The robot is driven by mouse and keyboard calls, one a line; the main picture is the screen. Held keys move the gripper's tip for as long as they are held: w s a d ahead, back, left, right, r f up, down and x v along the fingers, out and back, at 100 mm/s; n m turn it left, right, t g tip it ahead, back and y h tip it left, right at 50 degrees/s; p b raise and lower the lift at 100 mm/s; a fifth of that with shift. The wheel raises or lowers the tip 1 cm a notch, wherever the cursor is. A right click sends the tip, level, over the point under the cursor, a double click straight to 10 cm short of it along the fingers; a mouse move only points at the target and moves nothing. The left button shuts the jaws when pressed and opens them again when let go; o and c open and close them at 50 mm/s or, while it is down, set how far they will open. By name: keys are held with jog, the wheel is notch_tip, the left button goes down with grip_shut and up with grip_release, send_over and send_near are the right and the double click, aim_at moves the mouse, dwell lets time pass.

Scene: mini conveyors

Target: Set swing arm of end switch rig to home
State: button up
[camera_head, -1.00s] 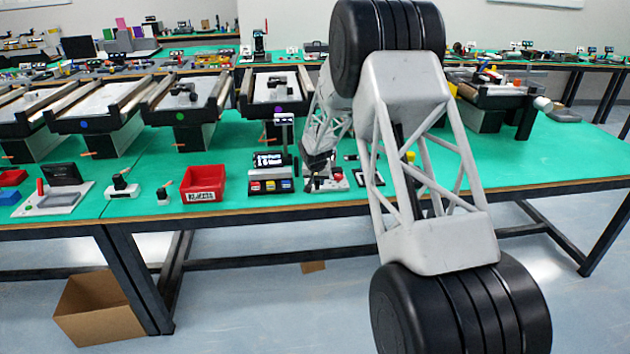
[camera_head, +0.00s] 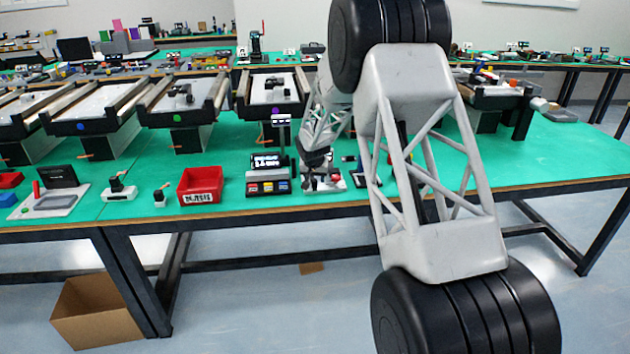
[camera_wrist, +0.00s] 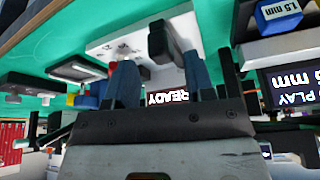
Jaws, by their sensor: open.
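The end switch rig (camera_head: 335,183) is a small white plate near the front edge of the green bench in the head view, partly hidden by my arm. My gripper (camera_head: 318,158) is over it. In the wrist view the picture is turned over. The rig's white plate (camera_wrist: 110,46) lies beyond my open gripper (camera_wrist: 160,65), whose two dark blue-grey fingers stand apart. A dark swing arm (camera_wrist: 164,42) reaches across the plate, its near end between or just ahead of the fingertips; contact cannot be told. A display (camera_wrist: 168,97) reading READY shows between the fingers.
A display unit (camera_head: 268,175) with coloured blocks stands left of the rig; its blue 1.5 mm block (camera_wrist: 280,14) is close in the wrist view. A red bin (camera_head: 201,184) stands farther left. Conveyors (camera_head: 185,112) stand behind. Bench to the right is mostly clear.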

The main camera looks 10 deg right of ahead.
jog(key=shift+v, duration=2.55)
jog(key=shift+s, duration=0.1)
jog(key=s+d+r, duration=0.1)
jog(key=s+r, duration=0.6)
jog(key=s, duration=0.3)
jog(key=s+d+r+n, duration=0.1)
jog(key=s+r, duration=0.5)
jog(key=s, duration=0.4)
jog(key=s+d+r, duration=0.2)
jog(key=s+r, duration=0.5)
jog(key=s, duration=0.2)
jog(key=s+n+g, duration=0.1)
jog(key=s, duration=3.5)
jog(key=shift+d+n+g+y, duration=0.15)
jog(key=shift+n+g+y, duration=0.15)
jog(key=shift+y, duration=0.1)
jog(key=shift+o, duration=0.2)
jog(key=shift+w, duration=0.1)
